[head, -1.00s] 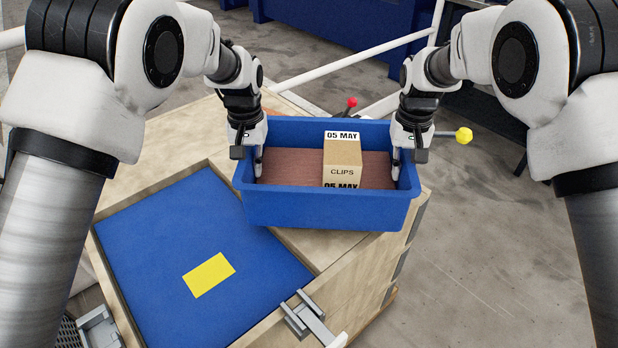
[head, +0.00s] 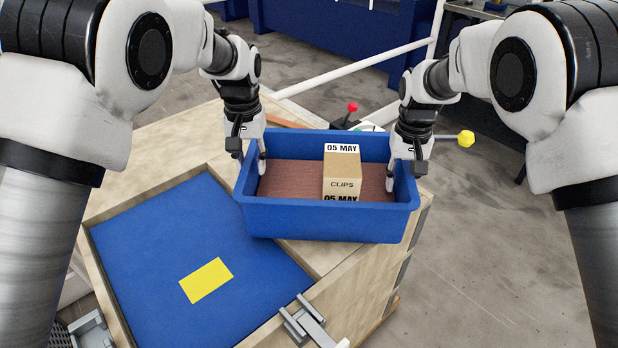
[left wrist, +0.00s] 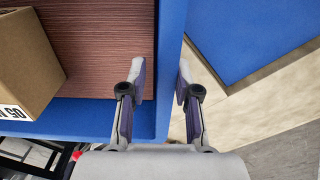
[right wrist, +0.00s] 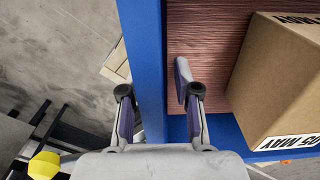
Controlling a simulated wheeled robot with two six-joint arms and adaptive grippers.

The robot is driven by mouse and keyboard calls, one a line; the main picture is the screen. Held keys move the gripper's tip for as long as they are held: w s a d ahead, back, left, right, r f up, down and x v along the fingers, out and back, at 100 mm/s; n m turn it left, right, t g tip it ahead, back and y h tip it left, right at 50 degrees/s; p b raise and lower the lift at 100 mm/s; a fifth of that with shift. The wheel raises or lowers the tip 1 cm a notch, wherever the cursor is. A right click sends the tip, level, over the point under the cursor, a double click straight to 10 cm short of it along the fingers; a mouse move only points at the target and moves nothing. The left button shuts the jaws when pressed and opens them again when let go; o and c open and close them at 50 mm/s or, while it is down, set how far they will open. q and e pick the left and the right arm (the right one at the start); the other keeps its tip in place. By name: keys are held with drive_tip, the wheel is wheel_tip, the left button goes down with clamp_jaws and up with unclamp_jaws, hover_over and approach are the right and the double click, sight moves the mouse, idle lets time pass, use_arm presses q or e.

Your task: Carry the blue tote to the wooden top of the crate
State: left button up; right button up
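The blue tote (head: 325,221) appears to rest on the wooden top of the crate (head: 165,148), behind and right of the sunken blue panel. It looks level. Inside it, a cardboard CLIPS box (head: 342,172) stands on a brown ribbed floor. My left gripper (left wrist: 160,80) is open astride the tote's left end wall, one finger inside and one outside. My right gripper (right wrist: 155,85) is open astride the right end wall in the same way. Gaps show between the inner fingers and the walls. The tote's underside is hidden.
The blue panel (head: 150,240) with a yellow label (head: 206,281) fills the crate's recess. A metal latch (head: 305,322) sits at the crate's front edge. Behind the tote are a red knob (head: 352,107), a yellow knob (head: 466,138) and white rails (head: 350,65). Floor at right is clear.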

use_arm(q)
wheel_tip(320, 180, up, 8)
drive_tip(key=shift+f, duration=0.25)
drive_tip(key=shift+s+r, duration=0.1)
drive_tip(key=shift+r, duration=0.1)
use_arm(e)
drive_tip(key=shift+r, duration=0.15)
wheel_tip(320, 180, up, 12)
drive_tip(key=shift+f, duration=0.1)
use_arm(q)
drive_tip(key=shift+r, duration=0.15)
